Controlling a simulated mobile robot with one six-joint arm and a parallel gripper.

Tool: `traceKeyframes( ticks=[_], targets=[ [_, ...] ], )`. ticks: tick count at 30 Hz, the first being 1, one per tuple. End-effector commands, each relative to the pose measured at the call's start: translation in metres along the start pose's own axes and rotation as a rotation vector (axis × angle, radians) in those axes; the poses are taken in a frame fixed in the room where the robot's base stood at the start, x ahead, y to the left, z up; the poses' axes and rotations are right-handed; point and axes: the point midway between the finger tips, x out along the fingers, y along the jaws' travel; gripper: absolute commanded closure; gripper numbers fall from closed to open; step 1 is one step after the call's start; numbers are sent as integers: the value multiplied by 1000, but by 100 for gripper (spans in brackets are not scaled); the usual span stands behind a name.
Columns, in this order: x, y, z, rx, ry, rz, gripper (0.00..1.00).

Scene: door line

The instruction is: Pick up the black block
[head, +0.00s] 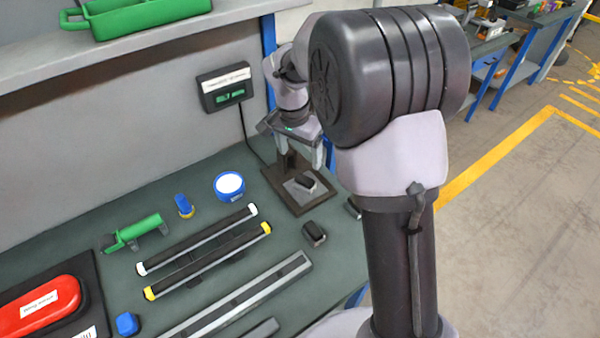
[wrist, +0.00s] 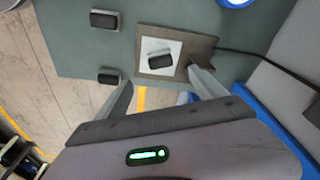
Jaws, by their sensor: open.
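A black block (head: 306,182) lies on the pale plate of a dark stand (head: 292,205) near the bench's edge. In the wrist view the block (wrist: 159,58) sits at an angle on the white plate, just beyond my fingertips. Two more dark blocks lie on the bench: one (head: 314,234) in front of the stand, one (head: 352,208) partly hidden by my arm. Both also show at left in the wrist view (wrist: 104,20) (wrist: 109,77). My gripper (head: 322,158) is open and empty above the stand, its fingers (wrist: 159,78) spread and apart from the block.
The stand has an upright post (wrist: 196,66) close to my right finger in the wrist view. A blue round container (head: 229,186), black bars (head: 205,250), a green tool (head: 135,231) and a red case (head: 42,306) lie leftward. A display (head: 225,88) hangs on the wall, with a cable.

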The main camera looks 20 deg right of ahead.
Motion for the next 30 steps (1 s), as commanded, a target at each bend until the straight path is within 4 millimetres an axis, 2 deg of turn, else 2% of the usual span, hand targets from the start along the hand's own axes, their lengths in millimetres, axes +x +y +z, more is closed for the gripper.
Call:
traceKeyframes(
  ticks=[1, 6, 14, 19, 21, 26, 30],
  targets=[
    [23, 1, 2, 1, -4, 4, 20],
    [68, 1, 1, -1, -2, 2, 20],
    [95, 1, -1, 0, -2, 1, 20],
    [130, 2, -5, 0, -2, 1, 20],
    [137, 1, -6, -1, -1, 0, 20],
    [135, 1, -6, -1, -1, -1, 20],
    [135, 1, -6, -1, -1, -1, 44]
  ],
)
